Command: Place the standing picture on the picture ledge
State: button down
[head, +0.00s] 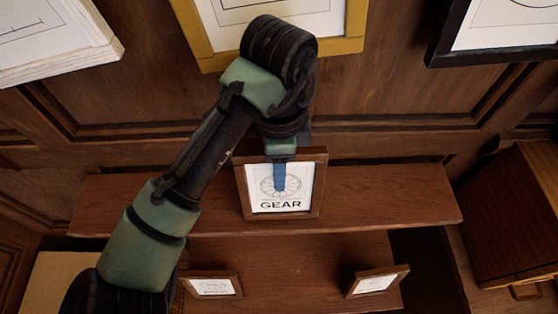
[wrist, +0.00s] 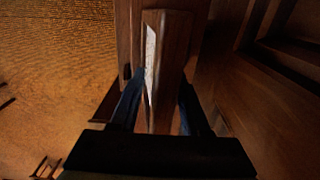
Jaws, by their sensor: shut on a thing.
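The standing picture (head: 314,190) is a brown wooden frame around a white sheet with a wheel drawing and the word GEAR. My gripper (head: 280,178) comes down on it from above, with one blue finger lying over the front of the sheet. In the wrist view the frame (wrist: 172,50) is seen edge-on between the two fingers, and the gripper is shut on it. The picture is nearly upright in front of the wooden picture ledge (head: 400,195), over its middle. I cannot tell whether its bottom edge touches the ledge.
Two small framed cards (head: 212,287) (head: 377,282) stand on a lower wooden surface (head: 300,262). A yellow-framed picture (head: 355,30) and a black-framed one (head: 445,40) hang above. A wooden cabinet (head: 510,215) stands right. The ledge is clear on the right.

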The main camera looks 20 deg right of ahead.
jog(key=shift+f, duration=0.2)
jog(key=shift+c, duration=2)
grip_release()
jog(key=shift+r, duration=0.15)
notch_tip(320, 180, up, 12)
jog(key=shift+r+b, duration=0.1)
jog(key=shift+b, duration=0.6)
